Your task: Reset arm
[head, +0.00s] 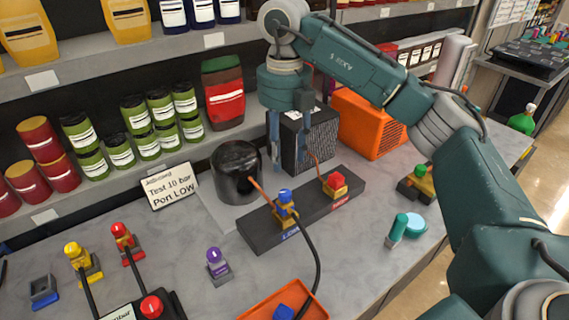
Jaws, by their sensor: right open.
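My right arm reaches in from the right and bends over the table. Its gripper (288,150) points down, open, with its two fingers apart and nothing seen between them. It hangs in front of the black ribbed block (318,138) of the pump, to the right of the round black canister (236,175). Below it lies a dark port bar (309,210) bearing a blue connector (285,199) and a red connector (335,182). A black hose runs down from the blue connector. Whether the fingers touch the block cannot be told. My left gripper is not in view.
A sign reading "Test 10 bar Port LOW" (170,187) stands left of the canister. Yellow (84,260), red (127,240) and purple (217,262) connectors stand at the front left. An orange tray (258,309) is at the front. An orange box (366,125) and stocked shelves stand behind.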

